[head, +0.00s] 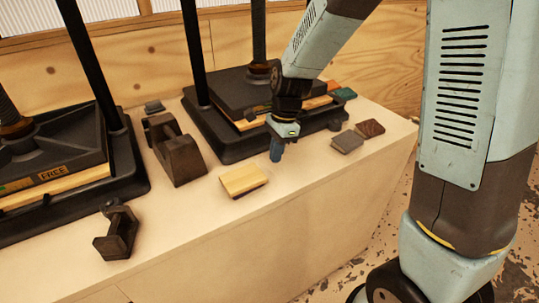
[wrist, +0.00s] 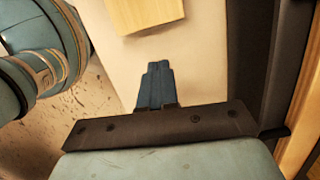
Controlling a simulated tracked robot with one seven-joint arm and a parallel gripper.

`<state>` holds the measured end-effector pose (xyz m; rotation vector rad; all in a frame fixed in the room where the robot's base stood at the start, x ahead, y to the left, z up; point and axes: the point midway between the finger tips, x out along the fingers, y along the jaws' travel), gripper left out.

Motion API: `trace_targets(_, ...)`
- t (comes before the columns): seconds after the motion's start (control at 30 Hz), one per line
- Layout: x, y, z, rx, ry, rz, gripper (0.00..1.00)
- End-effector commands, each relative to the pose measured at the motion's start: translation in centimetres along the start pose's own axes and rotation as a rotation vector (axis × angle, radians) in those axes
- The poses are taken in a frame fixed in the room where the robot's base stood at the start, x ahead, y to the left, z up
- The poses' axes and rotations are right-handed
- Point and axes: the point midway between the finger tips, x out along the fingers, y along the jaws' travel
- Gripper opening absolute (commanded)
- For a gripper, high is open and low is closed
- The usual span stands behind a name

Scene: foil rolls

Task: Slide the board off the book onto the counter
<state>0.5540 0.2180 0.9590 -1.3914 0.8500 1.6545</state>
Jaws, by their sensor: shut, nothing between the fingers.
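A small pale wooden board (head: 244,180) lies flat near the front edge of the counter (head: 225,225). A thin darker edge shows along its near side; I cannot tell whether this is a book beneath it or the board's own shadow. No book shows clearly. My gripper (head: 276,155) points down just behind and to the right of the board, close to the counter, apart from the board. Its blue fingers are together and empty. In the wrist view the board (wrist: 145,12) is at the top edge, partly cut off, beyond the closed fingertips (wrist: 158,68).
Black presses stand at the left (head: 75,170) and behind my gripper (head: 205,130). A dark block-shaped tool (head: 178,158) and a dark holder (head: 117,235) stand left of the board. Grey (head: 347,141) and reddish-brown (head: 370,128) blocks lie to the right. The counter in front is clear.

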Motion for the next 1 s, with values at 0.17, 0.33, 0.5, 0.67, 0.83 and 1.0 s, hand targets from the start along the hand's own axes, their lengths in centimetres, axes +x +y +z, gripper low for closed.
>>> trace_targets(0.17, 0.5, 0.0, 3.1, -0.006, 0.0, 0.0, 0.0)
trace_targets(0.33, 1.0, 0.1, 6.1, -0.007, 0.0, 0.0, 0.0)
trace_targets(0.5, 1.5, 0.1, 8.8, -0.006, 0.001, 0.001, 0.0)
trace_targets(0.67, 2.2, 0.1, 10.2, -0.002, 0.001, 0.002, 0.0)
trace_targets(0.83, 3.2, 0.1, 9.9, -0.002, 0.001, 0.001, 0.0)
trace_targets(1.0, 3.5, 0.1, 9.8, -0.001, 0.001, 0.002, 0.0)
